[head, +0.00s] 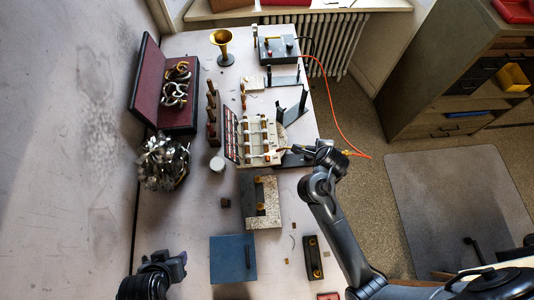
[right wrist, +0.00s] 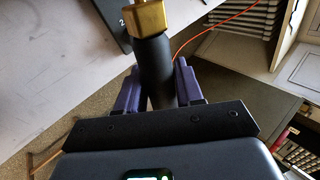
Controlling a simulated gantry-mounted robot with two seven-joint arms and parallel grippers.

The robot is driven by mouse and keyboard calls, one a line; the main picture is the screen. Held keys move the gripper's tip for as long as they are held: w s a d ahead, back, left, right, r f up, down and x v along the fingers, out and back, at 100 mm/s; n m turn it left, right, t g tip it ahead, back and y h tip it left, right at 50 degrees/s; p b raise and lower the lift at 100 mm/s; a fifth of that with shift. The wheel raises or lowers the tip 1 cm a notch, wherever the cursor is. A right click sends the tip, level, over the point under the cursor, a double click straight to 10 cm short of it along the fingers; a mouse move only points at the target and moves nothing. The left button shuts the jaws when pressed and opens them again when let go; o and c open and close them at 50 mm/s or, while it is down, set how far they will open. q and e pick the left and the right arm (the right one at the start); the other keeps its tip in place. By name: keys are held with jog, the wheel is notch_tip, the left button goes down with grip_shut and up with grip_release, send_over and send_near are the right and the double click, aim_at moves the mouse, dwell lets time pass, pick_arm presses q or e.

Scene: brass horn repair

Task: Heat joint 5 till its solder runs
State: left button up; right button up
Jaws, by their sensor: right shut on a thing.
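My right gripper (head: 322,152) is at the right side of the pale joint fixture (head: 272,158). In the right wrist view its purple fingers (right wrist: 158,88) are shut on the black handle of the torch (right wrist: 154,58), which has a brass collar (right wrist: 146,16). The torch's front end reaches toward the near right part of the fixture. I cannot tell whether a flame touches a joint. The fixture carries a row of small brass joints; which is joint 5, and its solder, are too small to make out. My left gripper (head: 172,268) is at the lower left, away from the fixture.
An orange hose (head: 333,105) runs from the control box (head: 278,48) past the table's right edge. A dark red-lined case (head: 165,90), a jumbled metal heap (head: 163,162) and a blue mat (head: 230,260) lie around. A speckled block (head: 266,222) sits just in front of the fixture.

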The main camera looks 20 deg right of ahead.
jog(key=shift+r, duration=0.1)
jog(key=d+r+p, duration=0.1)
jog(key=r+p, duration=0.2)
jog(key=s+d+r+p, duration=0.1)
jog(key=r+p, duration=0.2)
jog(key=r, duration=0.1)
jog(key=d+r+p, duration=0.1)
jog(key=r+p, duration=0.2)
jog(key=shift+s+d+r+p, duration=0.25)
jog(key=shift+s+d+p, duration=0.05)
jog(key=shift+s+p, duration=0.1)
jog(key=shift+s+d+r, duration=0.1)
jog(key=shift+d+r, duration=0.1)
jog(key=shift+r, duration=0.15)
dwell(0.3)
dwell(0.7)
